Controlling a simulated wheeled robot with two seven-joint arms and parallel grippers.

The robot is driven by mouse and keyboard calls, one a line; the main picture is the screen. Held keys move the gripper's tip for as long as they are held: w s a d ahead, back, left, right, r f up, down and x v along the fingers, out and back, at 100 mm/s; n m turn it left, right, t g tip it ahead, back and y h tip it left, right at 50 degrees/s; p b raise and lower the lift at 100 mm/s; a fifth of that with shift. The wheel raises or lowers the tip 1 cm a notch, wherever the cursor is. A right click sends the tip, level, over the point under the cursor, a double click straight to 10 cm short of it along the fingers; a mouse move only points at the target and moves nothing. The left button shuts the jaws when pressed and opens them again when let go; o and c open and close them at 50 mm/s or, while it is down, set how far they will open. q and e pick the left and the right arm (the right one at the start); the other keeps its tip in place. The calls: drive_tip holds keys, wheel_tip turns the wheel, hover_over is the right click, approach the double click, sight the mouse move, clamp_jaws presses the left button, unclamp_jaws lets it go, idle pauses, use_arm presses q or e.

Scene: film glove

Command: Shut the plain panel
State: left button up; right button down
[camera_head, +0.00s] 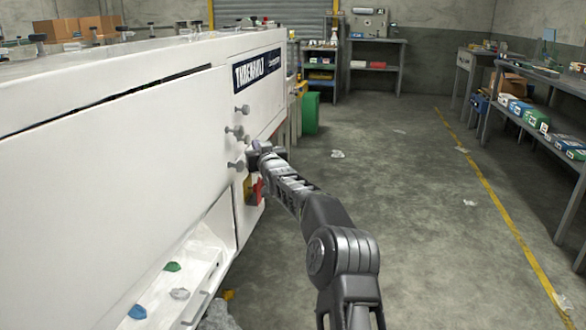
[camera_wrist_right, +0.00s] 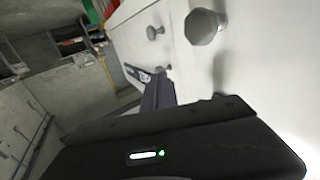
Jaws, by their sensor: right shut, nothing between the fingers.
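The plain panel (camera_head: 110,165) is the large unmarked white front on the left of the white machine. A dark, narrow gap runs along its top edge, so it does not look flush there. My right gripper (camera_head: 256,153) is shut and empty, close to the machine front, near the grey knobs and right of the plain panel. Its fingers (camera_wrist_right: 158,95) also show in the right wrist view, close to the white surface; I cannot tell whether they touch it. My left gripper is out of view.
Grey knobs (camera_head: 237,131) stick out beside my right gripper; a large one (camera_wrist_right: 203,26) shows in the wrist view. A labelled panel (camera_head: 258,80) is farther along. Below, an open tray (camera_head: 185,285) holds coloured lumps. The concrete floor (camera_head: 400,190) to the right is mostly clear.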

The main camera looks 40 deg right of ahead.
drive_tip(key=s+d+p, duration=0.1)
drive_tip(key=s+d, duration=0.4)
drive_tip(key=s, duration=0.4)
drive_tip(key=shift+p, duration=0.4)
